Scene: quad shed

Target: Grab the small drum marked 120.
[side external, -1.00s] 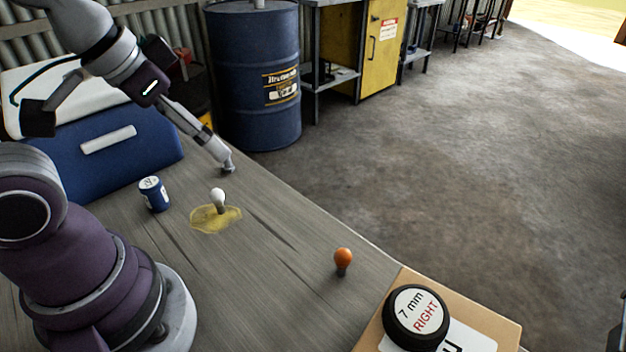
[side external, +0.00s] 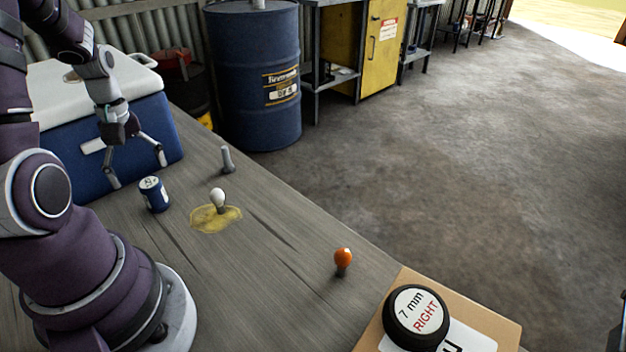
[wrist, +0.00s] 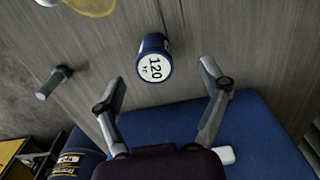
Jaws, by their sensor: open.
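The small drum (side external: 154,194) is a blue can with a white label, standing upright on the grey table in the side view. In the wrist view the drum (wrist: 154,58) shows a white top marked 120. My gripper (side external: 139,176) is open, pointing down beside the cooler's front face, above and slightly behind the drum. In the wrist view my gripper (wrist: 157,85) has its fingers spread, with the drum just beyond and between the fingertips. Nothing is between the fingers.
A blue cooler (side external: 62,165) with a white lid stands behind my gripper. On the table are a white bulb (side external: 218,198) on a yellow patch, a grey peg (side external: 227,160) and an orange bulb (side external: 343,258). A cardboard box (side external: 488,325) carries a black round thing (side external: 416,318).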

